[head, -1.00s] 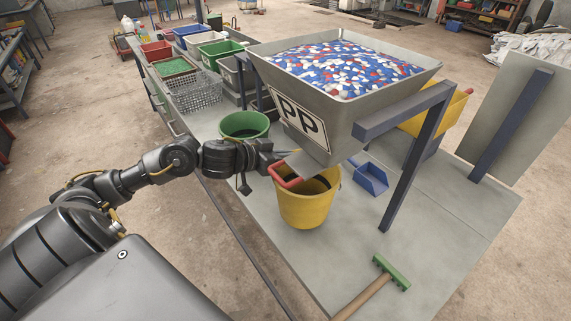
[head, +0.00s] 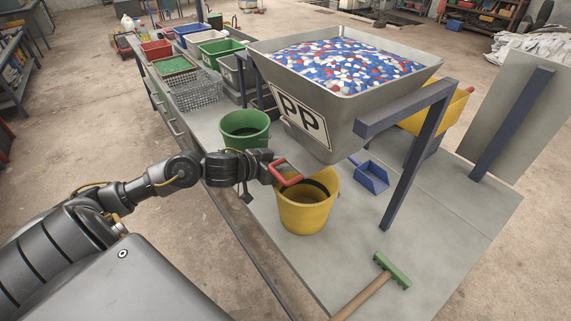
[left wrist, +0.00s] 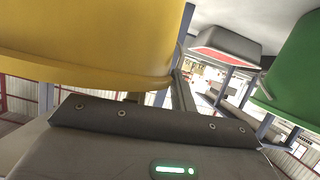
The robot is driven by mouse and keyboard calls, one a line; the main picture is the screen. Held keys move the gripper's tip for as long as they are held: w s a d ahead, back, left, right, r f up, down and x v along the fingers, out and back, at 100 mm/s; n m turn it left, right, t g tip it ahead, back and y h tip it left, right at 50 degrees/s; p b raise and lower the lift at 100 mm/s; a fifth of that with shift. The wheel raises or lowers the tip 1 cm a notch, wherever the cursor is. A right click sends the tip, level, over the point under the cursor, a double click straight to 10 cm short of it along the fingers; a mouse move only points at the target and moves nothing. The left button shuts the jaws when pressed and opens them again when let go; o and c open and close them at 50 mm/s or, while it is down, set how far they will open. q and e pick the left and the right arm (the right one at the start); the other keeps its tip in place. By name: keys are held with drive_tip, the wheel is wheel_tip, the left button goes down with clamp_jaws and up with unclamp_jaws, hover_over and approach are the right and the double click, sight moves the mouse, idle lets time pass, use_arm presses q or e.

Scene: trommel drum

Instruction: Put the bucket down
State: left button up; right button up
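The yellow bucket (head: 306,216) is upright over the bench top (head: 250,190), just in front of the grey hopper marked PP (head: 345,137). A red loop handle (head: 287,172) shows at its left rim. My left gripper (head: 274,172) meets the left side of this handle and appears shut on it, though the fingertips are hard to make out. I cannot tell whether the bucket's base touches the bench. In the left wrist view the yellow bucket (left wrist: 95,40) looms large at upper left, and the fingers are hidden. My right gripper is not in view.
A green bucket (head: 245,128) stands behind my left wrist. A blue scoop (head: 370,178) lies right of the yellow bucket, near a hopper leg (head: 405,175). A green-headed tool (head: 391,270) lies at the front. Bare bench lies between it and the bucket.

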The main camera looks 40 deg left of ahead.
use_arm(q)
drive_tip(key=shift+r, duration=0.15)
drive_tip(key=shift+s+a, duration=0.15)
drive_tip(key=shift+s, duration=0.1)
drive_tip(key=v, duration=1.1)
drive_tip(key=shift+s+r, duration=0.15)
drive_tip(key=shift+r, duration=0.05)
drive_tip(key=shift+a, duration=0.1)
